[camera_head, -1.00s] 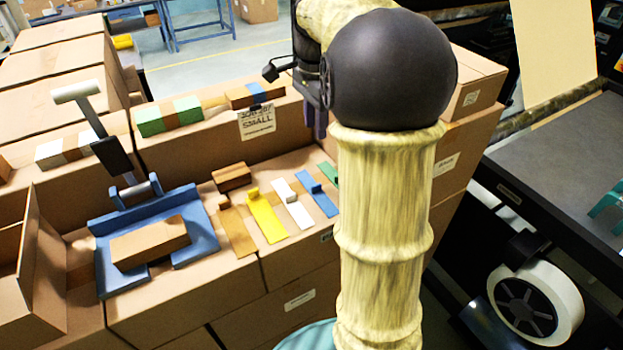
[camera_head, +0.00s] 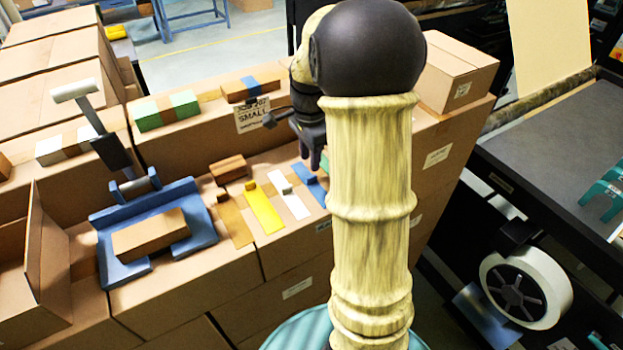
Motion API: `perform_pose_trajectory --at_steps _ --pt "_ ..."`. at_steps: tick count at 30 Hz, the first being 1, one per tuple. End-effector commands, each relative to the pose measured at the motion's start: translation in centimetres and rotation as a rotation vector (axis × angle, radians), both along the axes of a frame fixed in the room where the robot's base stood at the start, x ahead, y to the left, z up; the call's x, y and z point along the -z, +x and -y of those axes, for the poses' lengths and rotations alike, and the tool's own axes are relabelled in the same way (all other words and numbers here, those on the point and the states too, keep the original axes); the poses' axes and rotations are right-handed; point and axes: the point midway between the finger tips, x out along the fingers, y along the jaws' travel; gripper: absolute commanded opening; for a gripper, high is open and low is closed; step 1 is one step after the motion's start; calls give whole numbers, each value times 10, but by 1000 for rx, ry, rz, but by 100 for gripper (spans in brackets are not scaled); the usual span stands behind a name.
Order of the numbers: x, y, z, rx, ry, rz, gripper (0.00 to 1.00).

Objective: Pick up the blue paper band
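The blue paper band (camera_head: 309,182) lies flat on the front cardboard box, at the right of a row of coloured bands. Its right part is hidden behind my arm. A small blue block sits at its far end. My gripper (camera_head: 312,163) points down just above the band's far end in the picture, beside my arm's thick pale link. Its fingers are small and dark, and I cannot tell whether they are apart or closed. No held thing shows.
A taller box (camera_head: 205,150) with a "SMALL" label stands behind. A blue stand (camera_head: 200,222) holding a brown box is further left.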

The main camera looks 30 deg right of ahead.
Motion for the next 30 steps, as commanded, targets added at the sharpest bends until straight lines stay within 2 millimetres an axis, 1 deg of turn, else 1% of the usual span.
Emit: perform_pose_trajectory --at_steps 1,4,13,16,20,24,27,30 --pt "5 -1 0 0 2 -3 33" --pt "12 0 0 -1 1 -1 33" --pt "13 0 1 2 0 1 33" --pt "17 -1 2 3 1 -2 33" --pt "30 -3 3 4 2 -5 33" --pt "52 -3 3 2 2 -4 33" --pt "62 -3 3 3 1 -3 33" --pt "65 -3 3 2 0 0 33"
